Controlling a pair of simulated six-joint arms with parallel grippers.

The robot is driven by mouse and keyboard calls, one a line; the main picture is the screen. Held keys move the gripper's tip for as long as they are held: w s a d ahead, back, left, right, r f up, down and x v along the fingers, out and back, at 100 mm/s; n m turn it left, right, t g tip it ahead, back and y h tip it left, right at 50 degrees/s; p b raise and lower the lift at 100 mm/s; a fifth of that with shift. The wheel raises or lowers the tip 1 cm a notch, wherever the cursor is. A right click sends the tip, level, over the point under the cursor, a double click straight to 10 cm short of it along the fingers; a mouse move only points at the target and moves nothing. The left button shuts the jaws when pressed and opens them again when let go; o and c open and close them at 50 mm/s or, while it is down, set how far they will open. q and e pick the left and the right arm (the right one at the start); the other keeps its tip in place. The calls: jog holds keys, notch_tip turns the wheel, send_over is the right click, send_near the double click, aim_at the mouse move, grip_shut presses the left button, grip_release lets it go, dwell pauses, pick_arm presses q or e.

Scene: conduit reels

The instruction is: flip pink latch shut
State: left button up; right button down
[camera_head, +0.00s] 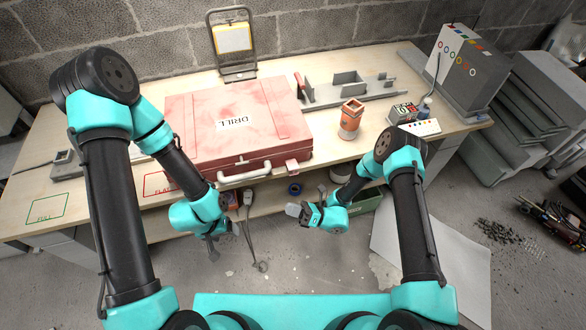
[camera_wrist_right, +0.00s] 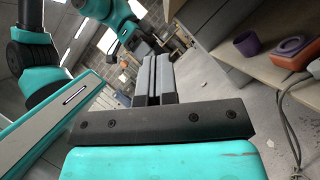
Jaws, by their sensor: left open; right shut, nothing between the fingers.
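My left gripper (camera_head: 222,244) is open and empty, below and in front of the bench edge, left of the handle. My right gripper (camera_head: 296,211) is shut and empty, below the latch and apart from it. Its closed fingers (camera_wrist_right: 158,80) show in the right wrist view.
An orange container (camera_head: 350,118) stands right of the case, with a grey rack (camera_head: 350,88) behind. A clip stand (camera_head: 232,42) is behind the case. A grey box (camera_head: 462,68) fills the bench's right end. A purple cup (camera_wrist_right: 247,43) sits on the under-bench shelf.

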jog(key=w+m+t, duration=0.1)
jog(key=m+t, duration=0.1)
jog(key=t, duration=0.1)
jog(key=w+m+t+y, duration=0.1)
jog(key=w+m+t, duration=0.1)
jog(key=w+d+m+t, duration=0.1)
jog(key=w+m+t, duration=0.1)
jog(key=t, duration=0.1)
jog(key=shift+w+r+t, duration=0.15)
jog(key=shift+w+t, duration=0.1)
jog(key=shift+t, duration=0.05)
jog(key=shift+r, duration=0.2)
